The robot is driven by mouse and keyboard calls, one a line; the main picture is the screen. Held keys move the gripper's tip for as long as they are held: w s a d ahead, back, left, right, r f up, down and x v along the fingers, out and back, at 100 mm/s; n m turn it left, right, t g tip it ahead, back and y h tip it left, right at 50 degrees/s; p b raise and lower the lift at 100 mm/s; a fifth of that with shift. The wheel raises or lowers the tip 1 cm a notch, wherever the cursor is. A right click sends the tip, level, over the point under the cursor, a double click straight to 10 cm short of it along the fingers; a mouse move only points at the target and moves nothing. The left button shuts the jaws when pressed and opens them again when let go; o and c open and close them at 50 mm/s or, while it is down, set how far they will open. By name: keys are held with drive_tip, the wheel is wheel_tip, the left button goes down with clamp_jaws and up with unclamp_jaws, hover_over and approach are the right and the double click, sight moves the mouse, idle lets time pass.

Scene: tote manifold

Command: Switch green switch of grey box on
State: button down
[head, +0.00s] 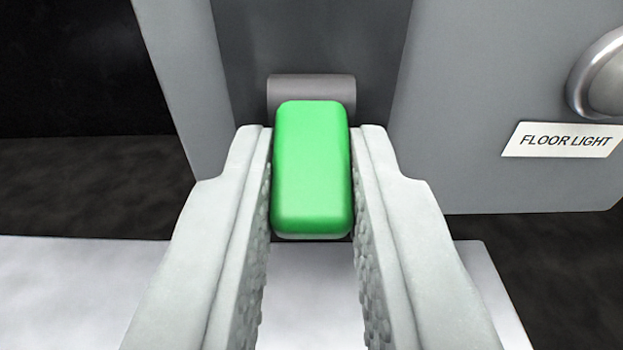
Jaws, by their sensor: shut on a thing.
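The green switch (312,165) is a rounded green block in the middle of the head view. It sits on a grey round pivot (311,93) in a recess of the grey box (480,90). The switch sticks out from the recess toward me. My gripper (312,150) is shut on the switch, with one pale finger on its left side and one on its right. The underside of the switch and most of the pivot's lower part are hidden.
A label reading "FLOOR LIGHT" (562,140) and a round metal knob (602,78) are on the box face at the right. A pale flat surface (80,295) lies below. The area left of the box is dark.

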drive_tip(key=g, duration=0.1)
drive_tip(key=r+g, duration=0.1)
drive_tip(key=g, duration=0.1)
drive_tip(key=shift+r+g, duration=0.25)
drive_tip(key=shift+g, duration=0.6)
drive_tip(key=shift+r+g, duration=0.25)
drive_tip(key=shift+g, duration=0.6)
drive_tip(key=c, duration=1.3)
unclamp_jaws()
drive_tip(key=v, duration=1.7)
drive_tip(key=shift+r, duration=0.3)
